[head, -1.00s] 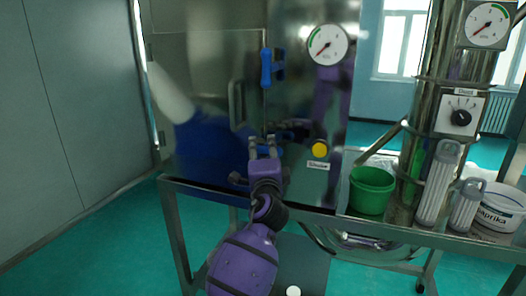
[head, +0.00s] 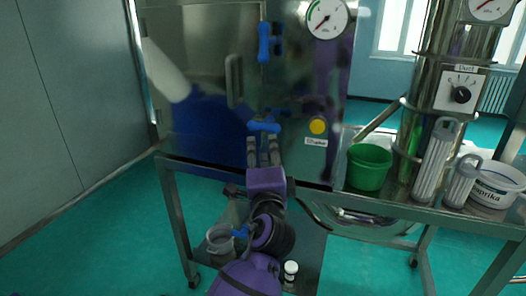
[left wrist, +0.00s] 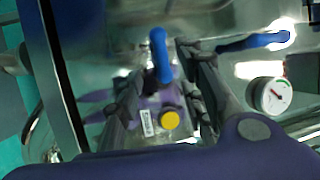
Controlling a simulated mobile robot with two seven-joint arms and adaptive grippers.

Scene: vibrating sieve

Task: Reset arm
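The steel sieve cabinet has an upper blue clamp handle (head: 264,42) and a lower blue clamp handle (head: 263,126) on its front. My left gripper (head: 263,142) is in front of the cabinet, just below the lower handle in the head view. Its two fingers are apart with nothing held. In the left wrist view, the lower handle (left wrist: 161,56) shows between the spread fingers (left wrist: 158,90); whether they touch it I cannot tell. The upper handle also shows there (left wrist: 255,42). My right gripper is not in view.
A yellow button (head: 317,126) and a gauge (head: 327,18) are on the cabinet. A green bucket (head: 369,168), clear cylinders and a Paprika tub (head: 497,187) stand on the right. A jug (head: 221,239) and a white-capped bottle (head: 290,270) are on the shelf below.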

